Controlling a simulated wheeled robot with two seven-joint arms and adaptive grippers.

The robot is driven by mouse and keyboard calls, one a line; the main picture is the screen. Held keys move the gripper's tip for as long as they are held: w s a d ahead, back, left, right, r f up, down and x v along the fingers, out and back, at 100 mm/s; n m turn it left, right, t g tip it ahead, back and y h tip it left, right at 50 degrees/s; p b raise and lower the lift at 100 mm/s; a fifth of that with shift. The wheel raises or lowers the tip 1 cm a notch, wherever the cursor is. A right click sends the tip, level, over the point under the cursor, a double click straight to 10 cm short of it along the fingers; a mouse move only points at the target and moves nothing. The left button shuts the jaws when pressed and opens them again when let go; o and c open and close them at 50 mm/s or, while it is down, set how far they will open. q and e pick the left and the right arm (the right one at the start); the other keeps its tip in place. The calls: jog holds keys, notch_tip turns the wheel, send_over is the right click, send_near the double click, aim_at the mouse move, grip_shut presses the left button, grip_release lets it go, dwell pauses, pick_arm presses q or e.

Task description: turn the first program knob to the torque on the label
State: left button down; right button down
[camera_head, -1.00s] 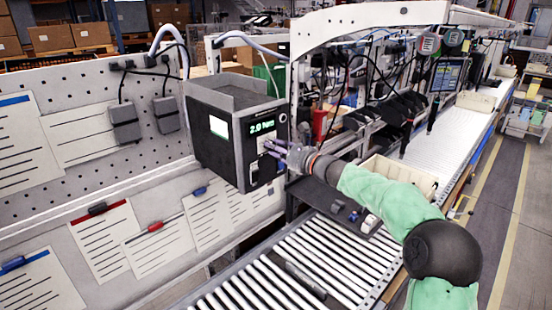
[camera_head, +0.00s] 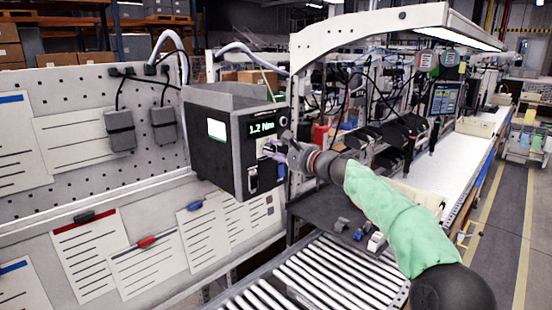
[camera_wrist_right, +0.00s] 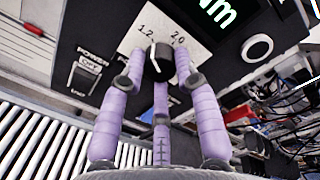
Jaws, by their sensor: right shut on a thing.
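The dark controller box (camera_head: 215,150) hangs on the pegboard wall. Its green display (camera_head: 262,127) reads 1.2 Nm. A white label (camera_head: 217,130) is on its left side, too small to read. The program knob (camera_wrist_right: 158,60) is black on a plate marked 1.2 and 2.0, its white line pointing up, nearer 1.2. My right gripper (camera_wrist_right: 156,75) has its purple fingers closed around the knob, and partly hides it. In the head view my right gripper (camera_head: 285,157) is at the box front. My left gripper is not in view.
A power switch (camera_wrist_right: 84,78) marked OFF sits left of the knob, and a round button (camera_wrist_right: 257,47) sits to the right. A roller conveyor (camera_head: 315,275) runs below. Paper sheets (camera_head: 90,255) hang on the wall.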

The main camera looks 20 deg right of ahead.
jog(key=shift+n, duration=0.3)
jog(key=c, duration=0.9)
grip_release()
jog(key=shift+w+d+f, duration=0.1)
jog(key=shift+w, duration=0.05)
jog(key=v, duration=1.2)
